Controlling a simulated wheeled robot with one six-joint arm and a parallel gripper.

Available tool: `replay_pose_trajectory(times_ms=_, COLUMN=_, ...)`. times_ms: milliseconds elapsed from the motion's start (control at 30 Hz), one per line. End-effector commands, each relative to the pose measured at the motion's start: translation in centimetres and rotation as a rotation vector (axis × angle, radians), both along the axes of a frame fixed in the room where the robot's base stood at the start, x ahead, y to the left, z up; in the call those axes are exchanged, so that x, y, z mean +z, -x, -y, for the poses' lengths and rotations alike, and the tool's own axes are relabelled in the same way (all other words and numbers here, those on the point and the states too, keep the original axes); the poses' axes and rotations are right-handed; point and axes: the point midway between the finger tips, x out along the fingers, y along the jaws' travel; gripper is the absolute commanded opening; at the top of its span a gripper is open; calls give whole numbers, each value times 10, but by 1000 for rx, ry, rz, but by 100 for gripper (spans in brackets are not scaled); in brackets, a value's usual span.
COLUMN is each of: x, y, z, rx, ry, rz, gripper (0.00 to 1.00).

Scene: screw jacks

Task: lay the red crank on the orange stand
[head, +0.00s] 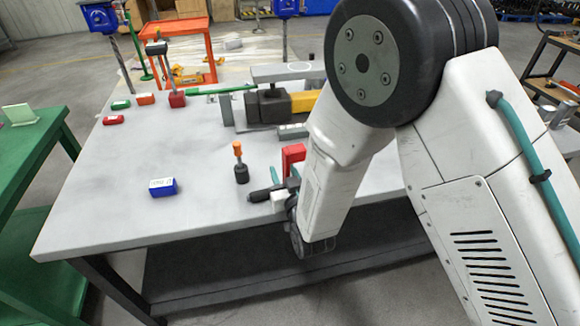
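A red angled piece (292,156), which looks like the red crank, stands on the grey table just behind my gripper; my arm hides part of it. My gripper (268,194) is low over the table's front edge, its dark fingers pointing left. Whether its fingers are open or hold anything is unclear. An orange frame (205,45) like a small stand or cart is behind the table at the back left.
The grey table (120,190) is clear at left front except for a blue block (162,187). A black post with an orange top (240,163) stands close left of my gripper. A vise-like device (270,105) and a red-based jack (177,98) are farther back.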

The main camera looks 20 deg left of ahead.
Motion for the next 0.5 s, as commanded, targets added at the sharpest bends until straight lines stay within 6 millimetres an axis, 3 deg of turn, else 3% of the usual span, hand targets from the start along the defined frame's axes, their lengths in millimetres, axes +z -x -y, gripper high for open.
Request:
replay_pose_trajectory(times_ms=33, x=0, y=0, z=0, rx=-1, ry=0, rz=0, gripper=36)
replay_pose_trajectory(times_ms=167, x=0, y=0, z=1, rx=-1, ry=0, rz=0, gripper=0)
replay_pose_trajectory(times_ms=500, x=1, y=-1, z=1, rx=-2, ry=-3, rz=2, gripper=0)
